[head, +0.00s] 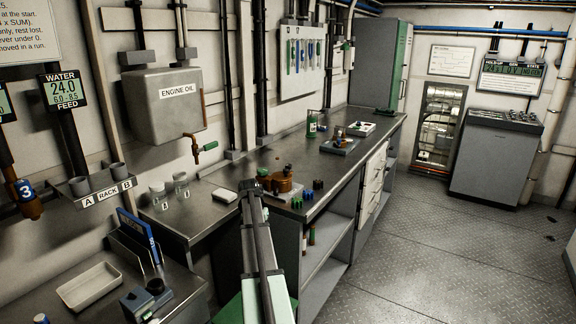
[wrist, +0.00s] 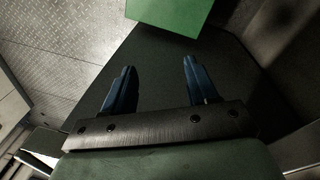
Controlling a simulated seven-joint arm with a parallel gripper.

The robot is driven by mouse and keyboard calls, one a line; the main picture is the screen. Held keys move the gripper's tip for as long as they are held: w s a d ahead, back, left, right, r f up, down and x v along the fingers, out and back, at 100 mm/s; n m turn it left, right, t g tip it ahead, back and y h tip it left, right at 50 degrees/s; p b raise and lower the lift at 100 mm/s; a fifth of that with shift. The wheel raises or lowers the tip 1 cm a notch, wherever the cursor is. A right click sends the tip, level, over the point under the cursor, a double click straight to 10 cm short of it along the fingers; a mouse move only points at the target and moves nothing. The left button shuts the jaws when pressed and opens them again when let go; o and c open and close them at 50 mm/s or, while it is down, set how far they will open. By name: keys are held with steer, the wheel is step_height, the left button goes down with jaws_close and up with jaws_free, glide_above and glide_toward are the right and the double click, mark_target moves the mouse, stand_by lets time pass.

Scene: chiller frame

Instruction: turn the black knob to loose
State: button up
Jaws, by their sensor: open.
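My gripper (wrist: 158,66) shows in the wrist view with its two blue fingers wide apart and nothing between them. In the head view my arm reaches up from the bottom middle, and its fingers cannot be made out. A dark round piece (head: 155,286) sits on a small blue-grey block (head: 138,303) at the lower left of the head view. I cannot tell whether it is the black knob. Small dark pieces (head: 318,184) stand by a copper-coloured device (head: 279,183) on the bench. No loose marking is readable.
The long metal bench (head: 340,165) runs toward the back. A green box (wrist: 172,14) is beyond my fingers in the wrist view. The floor (head: 430,245) at right is clear.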

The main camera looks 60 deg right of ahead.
steer(key=w+d+r+h, duration=0.1)
steer(key=w+d+r, duration=0.2)
steer(key=d+r, duration=0.35)
steer(key=m+t+h, duration=0.2)
glide_toward(288, 165)
steer(key=x, duration=0.8)
steer(key=shift+d+f, duration=0.1)
steer(key=shift+f, duration=0.15)
steer(key=shift+c, duration=0.5)
steer(key=c, duration=0.9)
steer(key=shift+c, duration=0.2)
